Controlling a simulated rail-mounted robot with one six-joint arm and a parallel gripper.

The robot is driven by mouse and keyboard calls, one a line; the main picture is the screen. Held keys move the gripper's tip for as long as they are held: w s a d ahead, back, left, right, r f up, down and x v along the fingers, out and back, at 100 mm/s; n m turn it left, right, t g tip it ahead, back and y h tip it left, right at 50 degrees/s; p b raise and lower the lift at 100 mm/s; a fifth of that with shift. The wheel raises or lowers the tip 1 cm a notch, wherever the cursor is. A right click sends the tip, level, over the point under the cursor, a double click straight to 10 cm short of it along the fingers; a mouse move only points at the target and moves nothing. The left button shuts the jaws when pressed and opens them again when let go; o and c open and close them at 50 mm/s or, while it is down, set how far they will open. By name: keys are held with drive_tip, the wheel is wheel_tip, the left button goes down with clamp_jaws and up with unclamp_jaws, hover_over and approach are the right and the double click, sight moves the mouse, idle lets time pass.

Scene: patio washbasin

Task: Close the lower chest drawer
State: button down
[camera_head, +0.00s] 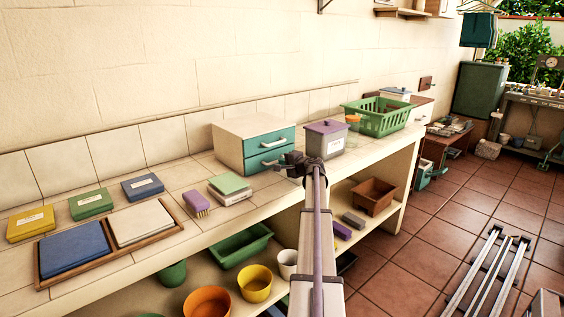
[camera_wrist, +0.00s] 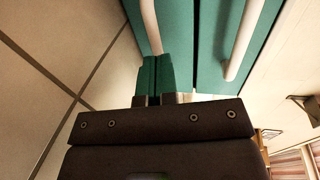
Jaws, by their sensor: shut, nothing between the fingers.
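A white chest (camera_head: 240,127) with two teal drawers stands on the tiled counter. The upper drawer (camera_head: 258,146) has a pale handle and looks flush. The lower drawer (camera_head: 256,166) is partly hidden by my gripper, and how far out it stands I cannot tell. My gripper (camera_head: 283,162) is shut and empty, low in front of the chest's face. In the wrist view, the lower drawer (camera_wrist: 178,28) is beside the counter tiles and the upper drawer (camera_wrist: 215,55) is right of it. My closed fingertips (camera_wrist: 157,62) are at the lower drawer's front; contact is unclear.
A grey lidded canister (camera_head: 326,138) stands close right of the chest, with a green basket (camera_head: 380,120) beyond. A green-topped block (camera_head: 229,184) and a purple brush (camera_head: 196,203) lie left of my gripper. Pots and bins fill the shelf below.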

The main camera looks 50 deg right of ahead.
drive_tip(key=p+v, duration=0.1)
drive_tip(key=v, duration=0.4)
drive_tip(key=p+v, duration=0.1)
drive_tip(key=v, duration=0.5)
drive_tip(key=shift+s+a+r, duration=0.15)
drive_tip(key=shift+s+r, duration=0.1)
drive_tip(key=shift+r, duration=0.05)
drive_tip(key=shift+s, duration=0.45)
